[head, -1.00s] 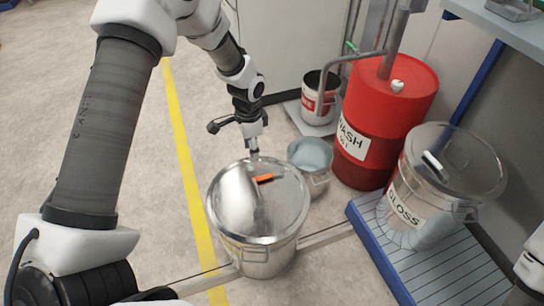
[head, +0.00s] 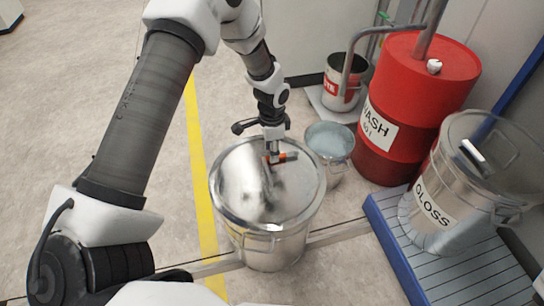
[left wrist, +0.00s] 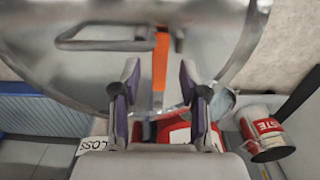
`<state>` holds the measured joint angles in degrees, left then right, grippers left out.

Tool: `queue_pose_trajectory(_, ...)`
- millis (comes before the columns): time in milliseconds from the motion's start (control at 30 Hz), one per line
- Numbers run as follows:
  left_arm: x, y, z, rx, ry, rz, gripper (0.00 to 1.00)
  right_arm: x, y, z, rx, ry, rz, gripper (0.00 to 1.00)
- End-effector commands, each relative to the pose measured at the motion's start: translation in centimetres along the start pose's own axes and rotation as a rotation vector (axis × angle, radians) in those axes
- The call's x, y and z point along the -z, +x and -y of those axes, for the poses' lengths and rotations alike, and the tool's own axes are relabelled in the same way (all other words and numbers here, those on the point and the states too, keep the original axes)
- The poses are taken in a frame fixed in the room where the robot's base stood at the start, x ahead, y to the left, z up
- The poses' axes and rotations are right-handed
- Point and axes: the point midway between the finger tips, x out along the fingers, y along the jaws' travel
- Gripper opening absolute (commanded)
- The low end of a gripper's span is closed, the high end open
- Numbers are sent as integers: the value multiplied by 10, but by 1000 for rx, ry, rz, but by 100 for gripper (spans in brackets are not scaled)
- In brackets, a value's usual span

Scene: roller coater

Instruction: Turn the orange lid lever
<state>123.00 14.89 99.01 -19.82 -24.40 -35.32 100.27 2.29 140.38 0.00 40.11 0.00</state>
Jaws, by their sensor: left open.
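The orange lid lever (head: 288,157) lies on top of the round silver lid (head: 250,190) of a metal pot, towards the lid's far edge. My left gripper (head: 274,158) points down at the lever and hides part of it in the head view. In the left wrist view the open fingers (left wrist: 160,98) stand on either side of the orange lever (left wrist: 160,62), with gaps between them and it. Whether the fingertips touch the lid is unclear. My right gripper is not in view.
A grey pail (head: 330,142) stands close behind the pot, with a red drum (head: 402,105) beyond it. A pot marked GLOSS (head: 432,205) stands on a blue-edged slatted platform (head: 450,275) at right. A white bucket (head: 340,88) is at the back. The floor at left is clear.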

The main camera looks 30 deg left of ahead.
Motion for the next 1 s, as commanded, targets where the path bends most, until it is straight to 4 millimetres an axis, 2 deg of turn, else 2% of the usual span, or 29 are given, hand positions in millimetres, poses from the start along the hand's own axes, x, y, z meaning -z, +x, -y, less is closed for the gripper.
queue_pose_trajectory(33,0,10,0,0,0,0,44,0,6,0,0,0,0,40)
queue_pose_trajectory(100,0,16,0,0,0,1,44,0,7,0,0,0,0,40)
queue_pose_trajectory(367,0,18,0,1,0,0,44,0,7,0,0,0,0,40)
queue_pose_trajectory(433,0,17,0,1,0,-1,26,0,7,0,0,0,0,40)
queue_pose_trajectory(500,0,17,0,1,0,0,1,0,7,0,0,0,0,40)
queue_pose_trajectory(767,0,17,0,0,-2,0,0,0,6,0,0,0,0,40)
queue_pose_trajectory(1000,0,15,-4,0,-44,0,0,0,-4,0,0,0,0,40)
